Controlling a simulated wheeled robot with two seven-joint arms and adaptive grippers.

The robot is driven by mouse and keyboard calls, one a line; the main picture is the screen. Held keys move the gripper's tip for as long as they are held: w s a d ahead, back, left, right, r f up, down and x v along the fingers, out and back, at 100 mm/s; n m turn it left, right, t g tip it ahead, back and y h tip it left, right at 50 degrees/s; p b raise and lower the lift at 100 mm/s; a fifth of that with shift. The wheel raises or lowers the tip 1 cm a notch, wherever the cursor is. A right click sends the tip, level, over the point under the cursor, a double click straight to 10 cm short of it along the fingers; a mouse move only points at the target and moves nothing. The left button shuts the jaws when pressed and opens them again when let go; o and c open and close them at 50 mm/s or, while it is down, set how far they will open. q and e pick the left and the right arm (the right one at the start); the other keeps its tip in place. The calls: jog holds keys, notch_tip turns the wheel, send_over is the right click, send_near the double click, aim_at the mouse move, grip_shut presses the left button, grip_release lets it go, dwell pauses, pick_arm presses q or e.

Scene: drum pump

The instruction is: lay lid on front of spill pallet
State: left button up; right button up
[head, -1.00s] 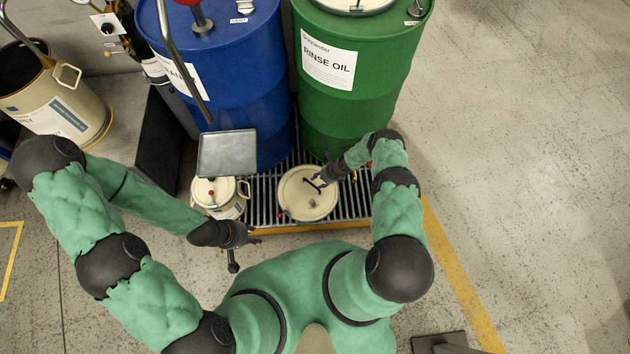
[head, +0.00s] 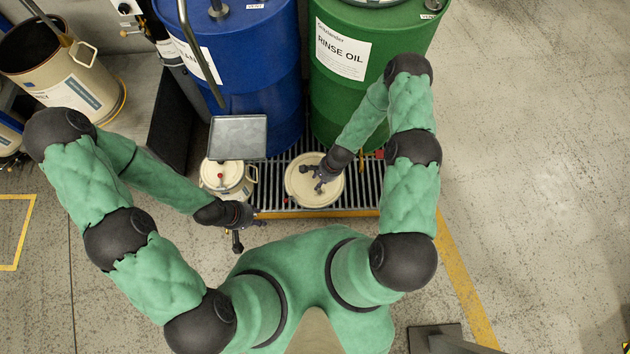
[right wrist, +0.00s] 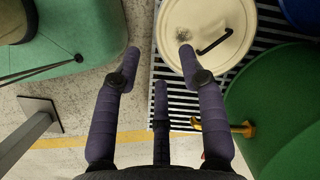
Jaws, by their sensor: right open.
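The round cream lid (head: 302,186) lies flat on the grating of the spill pallet (head: 366,190), at its front. My right gripper (head: 320,184) is over the lid in the head view. In the right wrist view its fingers (right wrist: 158,52) are spread with nothing between them, one fingertip overlapping the lid's edge. My left gripper (head: 240,228) is in front of the pallet's front edge, near the small cream can; its jaws are too small to judge.
A small cream can (head: 226,180) stands left of the lid, with a grey tray (head: 238,136) above it. The blue drum (head: 262,80) and green rinse oil drum (head: 345,103) stand behind. Floor right of the pallet's yellow line is clear.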

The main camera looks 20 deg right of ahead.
jog(key=s+a+r+n, duration=0.2)
jog(key=s+r+n, duration=0.3)
jog(key=r, duration=0.1)
jog(key=s+a+r+n, duration=0.3)
jog(key=s+r+n, duration=0.3)
jog(key=r, duration=0.1)
jog(key=shift+a+r+y, duration=0.25)
jog(key=shift+a+y, duration=0.05)
